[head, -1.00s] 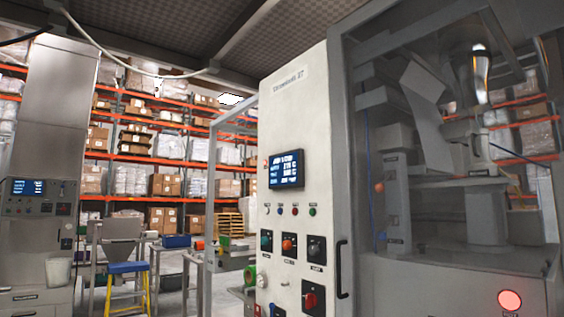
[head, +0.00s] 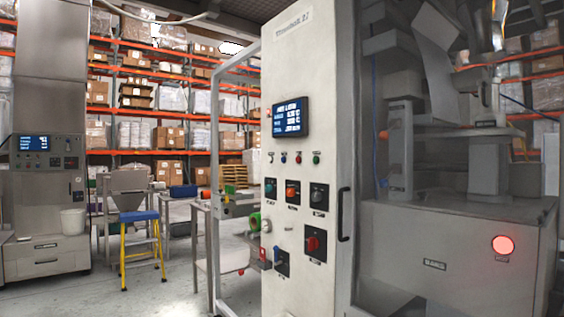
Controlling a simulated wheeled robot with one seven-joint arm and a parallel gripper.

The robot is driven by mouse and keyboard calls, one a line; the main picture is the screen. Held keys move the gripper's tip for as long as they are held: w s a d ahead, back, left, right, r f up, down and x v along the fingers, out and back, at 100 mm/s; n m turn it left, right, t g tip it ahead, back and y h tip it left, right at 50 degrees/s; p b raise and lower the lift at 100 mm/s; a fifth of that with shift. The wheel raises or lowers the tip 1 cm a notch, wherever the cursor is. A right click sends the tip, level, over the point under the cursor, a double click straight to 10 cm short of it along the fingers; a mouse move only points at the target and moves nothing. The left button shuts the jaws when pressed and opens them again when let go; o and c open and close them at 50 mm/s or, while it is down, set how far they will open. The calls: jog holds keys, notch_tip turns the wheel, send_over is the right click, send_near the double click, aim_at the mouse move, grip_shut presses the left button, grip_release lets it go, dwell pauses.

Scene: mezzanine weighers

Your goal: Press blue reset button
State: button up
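A tall pale control cabinet (head: 335,120) stands right of centre with a lit screen (head: 290,117) on its front. Below the screen is a row of small coloured lamps (head: 299,157), then a teal-green control (head: 270,187), an orange-red one (head: 292,190) and a black one (head: 319,196). My gripper is not in view.
A glazed machine bay with a glowing red light (head: 502,245) is on the right, beside a black door handle (head: 344,214). A blue-topped yellow step stool (head: 138,217) and a steel machine (head: 45,190) stand left. Grey floor (head: 160,297) shows between them and the cabinet.

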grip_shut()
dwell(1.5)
